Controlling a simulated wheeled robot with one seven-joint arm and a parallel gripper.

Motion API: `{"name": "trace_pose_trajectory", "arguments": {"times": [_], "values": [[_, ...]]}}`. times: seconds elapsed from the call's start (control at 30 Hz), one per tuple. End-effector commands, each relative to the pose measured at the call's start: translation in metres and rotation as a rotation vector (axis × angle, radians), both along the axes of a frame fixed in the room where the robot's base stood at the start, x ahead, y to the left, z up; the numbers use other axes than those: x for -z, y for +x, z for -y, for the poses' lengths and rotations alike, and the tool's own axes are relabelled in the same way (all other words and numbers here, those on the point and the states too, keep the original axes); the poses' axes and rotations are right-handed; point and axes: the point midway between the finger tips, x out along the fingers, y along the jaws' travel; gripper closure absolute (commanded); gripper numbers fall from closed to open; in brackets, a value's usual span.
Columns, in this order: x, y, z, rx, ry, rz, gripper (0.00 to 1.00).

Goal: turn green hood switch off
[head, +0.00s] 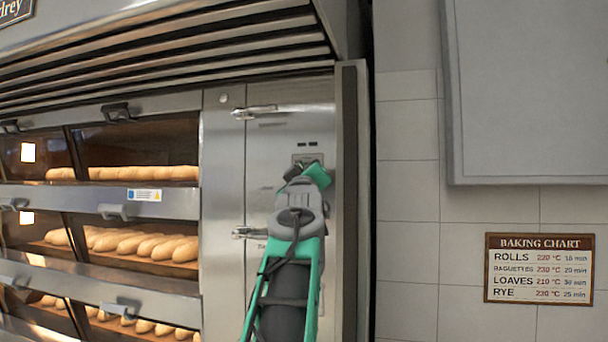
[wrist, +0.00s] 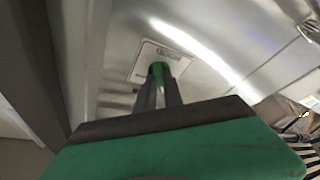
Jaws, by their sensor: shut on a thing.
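The green hood switch (wrist: 158,68) stands out from a pale plate (wrist: 158,62) on the steel panel. My gripper (wrist: 160,80) is shut on the switch, with its dark fingers on either side. In the head view my gripper (head: 299,169) is at the same plate (head: 306,158), high on the narrow steel panel right of the ovens. The switch itself is hidden there behind my gripper and arm. Small lettering on the plate is too blurred to read. I cannot tell which way the switch is set.
Deck ovens with glass doors and bread (head: 144,173) stand to the left, their handles (head: 117,112) sticking out. The slatted hood (head: 170,50) hangs above. Two panel latches (head: 254,112) lie close to my arm. A tiled wall (head: 408,215) with a baking chart (head: 539,268) is at right.

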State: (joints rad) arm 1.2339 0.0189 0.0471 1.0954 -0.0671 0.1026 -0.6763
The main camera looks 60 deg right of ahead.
Motion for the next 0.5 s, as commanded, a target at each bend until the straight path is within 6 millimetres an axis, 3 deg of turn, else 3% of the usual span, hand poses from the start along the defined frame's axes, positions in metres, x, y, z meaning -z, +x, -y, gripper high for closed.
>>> {"name": "trace_pose_trajectory", "arguments": {"times": [0.5], "values": [[-0.0005,-0.0009,0.0008,0.0,-0.02,-0.134,1.0]]}}
